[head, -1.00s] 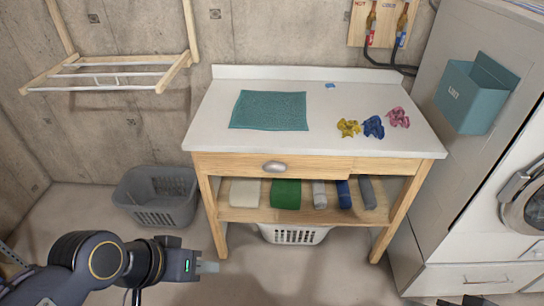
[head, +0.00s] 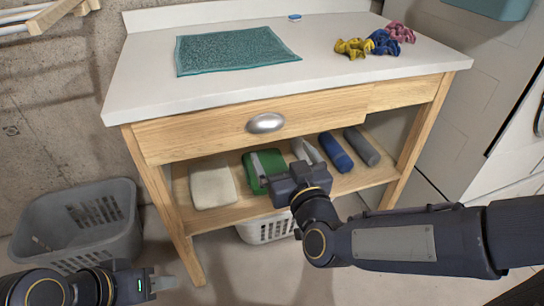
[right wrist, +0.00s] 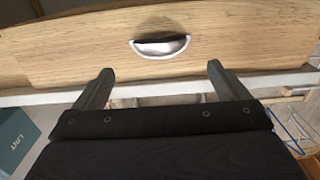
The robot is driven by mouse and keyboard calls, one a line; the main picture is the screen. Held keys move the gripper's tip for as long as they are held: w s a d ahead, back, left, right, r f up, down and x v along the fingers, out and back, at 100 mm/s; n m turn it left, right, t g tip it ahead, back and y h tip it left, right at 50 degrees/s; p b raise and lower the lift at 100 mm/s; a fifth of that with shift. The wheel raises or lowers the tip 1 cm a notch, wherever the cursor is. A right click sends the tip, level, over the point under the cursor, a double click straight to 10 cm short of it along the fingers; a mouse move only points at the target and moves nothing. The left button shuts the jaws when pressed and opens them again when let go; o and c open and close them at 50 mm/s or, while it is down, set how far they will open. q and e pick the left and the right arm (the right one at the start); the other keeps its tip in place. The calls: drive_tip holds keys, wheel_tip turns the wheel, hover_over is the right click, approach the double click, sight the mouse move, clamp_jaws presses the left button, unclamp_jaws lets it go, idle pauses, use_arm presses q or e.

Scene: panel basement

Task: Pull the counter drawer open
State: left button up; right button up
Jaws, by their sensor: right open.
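The counter drawer (head: 210,128) is closed, its wooden front level with the counter frame. Its silver cup handle (head: 266,123) sits near the middle of the front. The handle also shows in the right wrist view (right wrist: 160,46), ahead of the fingers and centred between them. My right gripper (right wrist: 158,80) is open and empty, its two fingers spread wide, apart from the handle. In the head view my right gripper (head: 262,170) is in front of the counter and lower in the picture than the handle. My left gripper (head: 168,283) is at the lower left, away from the drawer; its finger gap is not clear.
The white countertop (head: 140,75) holds a teal towel (head: 235,50) and crumpled cloths (head: 384,42). The shelf below (head: 180,190) holds folded and rolled towels. A grey basket (head: 80,220) stands at left, a white basket (head: 262,230) under the counter.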

sight(269, 130)
drive_tip(key=b+x, duration=0.1)
drive_tip(key=x, duration=0.7)
use_arm(q)
drive_tip(key=shift+f, duration=0.75)
use_arm(e)
drive_tip(key=shift+s, duration=0.1)
